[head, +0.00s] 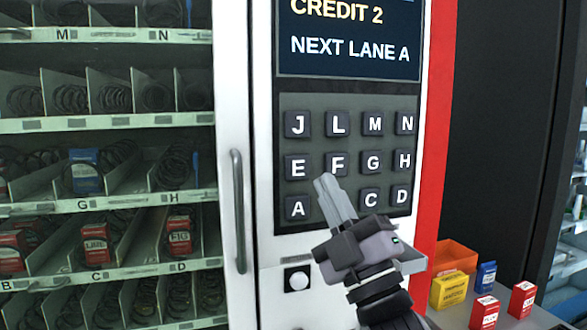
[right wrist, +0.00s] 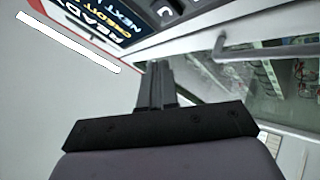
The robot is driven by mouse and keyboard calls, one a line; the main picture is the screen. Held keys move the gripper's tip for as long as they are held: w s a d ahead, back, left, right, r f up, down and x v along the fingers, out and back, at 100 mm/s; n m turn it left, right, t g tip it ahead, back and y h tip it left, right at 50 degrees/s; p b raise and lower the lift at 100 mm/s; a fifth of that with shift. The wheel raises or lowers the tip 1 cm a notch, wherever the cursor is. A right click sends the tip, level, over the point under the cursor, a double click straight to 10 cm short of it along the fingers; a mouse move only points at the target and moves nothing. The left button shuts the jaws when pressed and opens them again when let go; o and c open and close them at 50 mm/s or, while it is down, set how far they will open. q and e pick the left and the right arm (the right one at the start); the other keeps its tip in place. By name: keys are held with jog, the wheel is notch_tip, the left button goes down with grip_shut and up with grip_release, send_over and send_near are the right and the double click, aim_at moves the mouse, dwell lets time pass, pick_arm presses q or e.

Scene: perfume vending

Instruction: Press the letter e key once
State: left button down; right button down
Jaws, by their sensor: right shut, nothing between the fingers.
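The letter E key (head: 297,167) is a dark square key at the left end of the keypad's middle row, below J and above A. The keypad (head: 348,105) sits on the vending machine's front under a screen. My right gripper (head: 328,182) is shut and empty. In the head view its fingertips are to the right of the E key, just below the F key (head: 336,164), and hide the key right of A. Whether the tips touch the panel cannot be told. In the right wrist view, the shut fingers (right wrist: 157,68) point toward the machine. My left gripper is not in view.
The screen (head: 350,45) shows "CREDIT 2" and "NEXT LANE A". A vertical door handle (head: 238,210) stands left of the keypad, beside the product shelves. A round button (head: 298,281) is below. Small boxes, including a yellow one (head: 449,290), stand on a surface at lower right.

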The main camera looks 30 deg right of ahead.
aim_at(308, 180)
jog(key=shift+w+d+b, duration=0.15)
jog(key=shift+w+d, duration=0.2)
jog(key=shift+w, duration=1.1)
jog(key=shift+w+d+b, duration=0.1)
jog(key=shift+w+d, duration=0.25)
jog(key=shift+w, duration=1.05)
jog(key=shift+w+d+b, duration=0.15)
jog(key=shift+w+d, duration=0.2)
jog(key=shift+w, duration=1.1)
jog(key=shift+w, duration=0.15)
jog(key=shift+w+d, duration=0.1)
jog(key=shift+w, duration=0.2)
jog(key=shift+w+d, duration=0.1)
jog(key=shift+w, duration=0.3)
jog(key=shift+s+a, duration=0.2)
jog(key=shift+s, duration=0.65)
